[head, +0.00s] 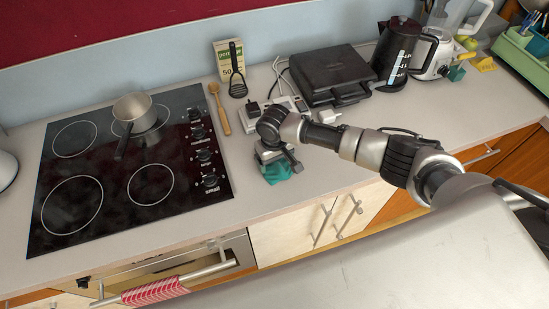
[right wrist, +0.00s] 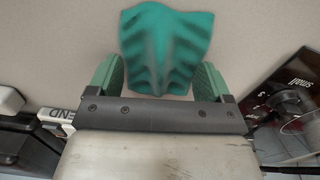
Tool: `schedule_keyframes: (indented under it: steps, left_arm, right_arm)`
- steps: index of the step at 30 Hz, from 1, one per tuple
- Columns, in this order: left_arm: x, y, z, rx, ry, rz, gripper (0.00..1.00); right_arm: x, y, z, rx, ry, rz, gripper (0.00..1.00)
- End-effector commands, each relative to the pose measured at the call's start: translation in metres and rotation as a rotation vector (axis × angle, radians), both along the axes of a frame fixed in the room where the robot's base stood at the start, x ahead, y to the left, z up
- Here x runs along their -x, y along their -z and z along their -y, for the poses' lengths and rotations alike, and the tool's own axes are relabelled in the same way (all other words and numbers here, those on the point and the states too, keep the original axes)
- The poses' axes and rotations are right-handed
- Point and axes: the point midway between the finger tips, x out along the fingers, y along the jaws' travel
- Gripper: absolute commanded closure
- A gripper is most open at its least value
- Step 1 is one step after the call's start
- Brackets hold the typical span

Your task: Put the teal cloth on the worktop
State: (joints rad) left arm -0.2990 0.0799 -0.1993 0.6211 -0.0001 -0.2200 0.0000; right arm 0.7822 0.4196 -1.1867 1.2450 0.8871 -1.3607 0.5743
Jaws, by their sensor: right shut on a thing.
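The teal cloth (head: 277,173) is at my right gripper (head: 279,160), over the worktop (head: 262,201) just right of the hob. In the right wrist view the crumpled, ridged cloth (right wrist: 167,45) lies between the two green finger pads of my right gripper (right wrist: 157,80), which is shut on it. The cloth spreads out beyond the fingertips. I cannot tell whether its lower edge touches the worktop. In the head view my wrist hides its upper part. My left gripper is not in view.
The black hob (head: 90,210) with a saucepan (head: 133,108) is to the left. A wooden spoon (head: 219,108), chargers, a black grill (head: 330,75) and a kettle (head: 395,55) stand behind. A striped towel (head: 155,291) hangs on the oven handle. The front worktop strip is clear.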

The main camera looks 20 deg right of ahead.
Motion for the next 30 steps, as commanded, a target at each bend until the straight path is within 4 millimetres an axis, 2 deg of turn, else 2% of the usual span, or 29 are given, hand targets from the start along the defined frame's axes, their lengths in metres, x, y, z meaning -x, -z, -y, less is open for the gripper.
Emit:
schedule_keyframes:
  steps: [2,3,6,13,17,30]
  left_arm:
    - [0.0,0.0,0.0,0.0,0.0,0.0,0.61]
    - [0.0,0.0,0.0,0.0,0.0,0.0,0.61]
    - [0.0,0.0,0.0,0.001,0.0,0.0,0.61]
    - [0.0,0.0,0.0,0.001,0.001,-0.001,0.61]
    - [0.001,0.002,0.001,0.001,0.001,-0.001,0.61]
    - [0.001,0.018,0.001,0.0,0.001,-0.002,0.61]
  right_arm:
    - [0.0,0.001,0.0,0.0,0.0,0.0,0.42]
    - [0.0,0.001,0.0,0.0,0.0,0.0,0.15]
    - [0.0,0.001,0.0,0.0,0.0,0.0,0.0]
    - [0.0,0.0,0.0,0.0,0.0,0.0,0.0]
    - [-0.001,-0.009,0.0,-0.002,0.0,0.002,0.0]
    - [0.0,-0.089,-0.001,-0.003,-0.001,0.003,0.0]
